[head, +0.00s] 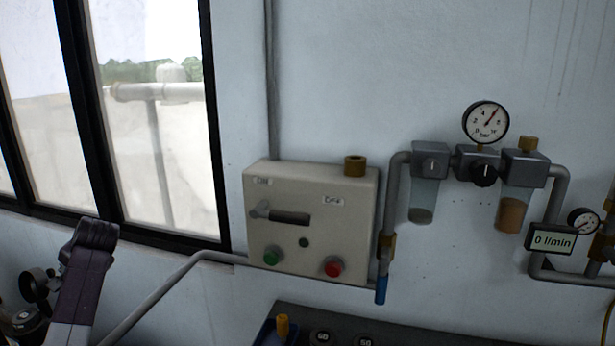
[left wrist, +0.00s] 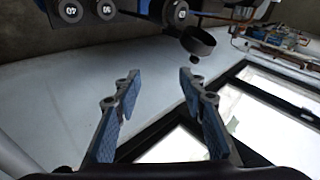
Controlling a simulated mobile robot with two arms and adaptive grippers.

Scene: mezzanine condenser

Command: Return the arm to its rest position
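My left gripper (left wrist: 160,75) shows in the left wrist view. Its two fingers with blue pads stand apart, and nothing is between them. A dark purple and grey part that looks like my left arm shows at the lower left of the head view, in front of the wall below the window. The left fingers cannot be made out in the head view. My right gripper is in neither view.
A beige control box (head: 330,215) with a lever and green and red buttons is on the wall. Right of it are pipes, filter bowls, a pressure gauge (head: 486,122) and a flow display (head: 552,239). A window (head: 160,120) is at left. A dark shelf (head: 420,339) lies below.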

